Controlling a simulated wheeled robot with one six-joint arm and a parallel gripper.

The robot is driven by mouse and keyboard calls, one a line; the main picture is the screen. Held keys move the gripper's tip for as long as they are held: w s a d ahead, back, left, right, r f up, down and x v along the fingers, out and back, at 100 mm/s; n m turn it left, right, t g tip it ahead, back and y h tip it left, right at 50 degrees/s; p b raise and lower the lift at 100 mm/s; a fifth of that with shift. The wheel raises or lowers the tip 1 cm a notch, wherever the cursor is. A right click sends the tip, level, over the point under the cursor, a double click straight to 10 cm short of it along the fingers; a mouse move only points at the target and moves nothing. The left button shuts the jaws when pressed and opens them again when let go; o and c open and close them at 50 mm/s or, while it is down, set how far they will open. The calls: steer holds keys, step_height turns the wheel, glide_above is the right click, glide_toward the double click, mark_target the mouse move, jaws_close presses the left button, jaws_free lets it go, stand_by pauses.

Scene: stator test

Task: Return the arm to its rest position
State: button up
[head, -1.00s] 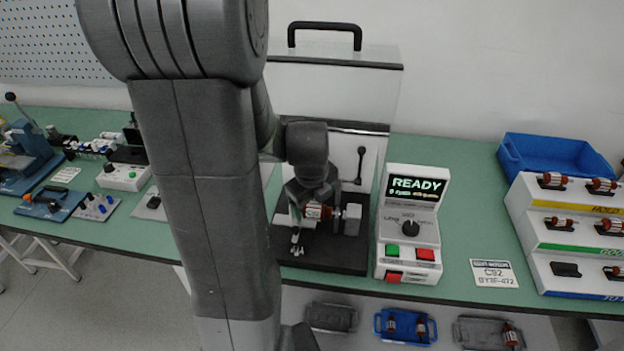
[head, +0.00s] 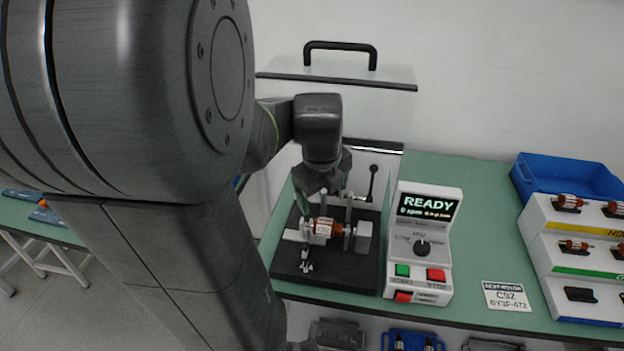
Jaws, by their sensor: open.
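My arm fills the left of the head view, with the elbow large and close. My gripper (head: 326,206) points down over the test fixture (head: 345,268), a black base with grey supports. Its jaws are open, with the fingers just above a rotor with a copper-brown and white body (head: 323,228). The rotor lies across the fixture's supports, apart from the gripper as far as I can tell. The exact gap between fingertips and rotor is hard to judge. The raised clear cover (head: 345,85) with a black handle stands behind the gripper.
A control box (head: 420,245) reads READY, right of the fixture. A label card (head: 506,296), a blue bin (head: 565,178) and a tiered white rack (head: 575,245) with rotors stand farther right. Trays show below the bench edge. The green bench between box and rack is mostly clear.

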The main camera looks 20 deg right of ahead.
mark_target(325, 223)
steer(key=shift+f, duration=0.1)
steer(key=x, duration=1.3)
steer(key=shift+w+f, duration=0.1)
steer(key=shift+f, duration=0.3)
steer(key=shift+r, duration=0.1)
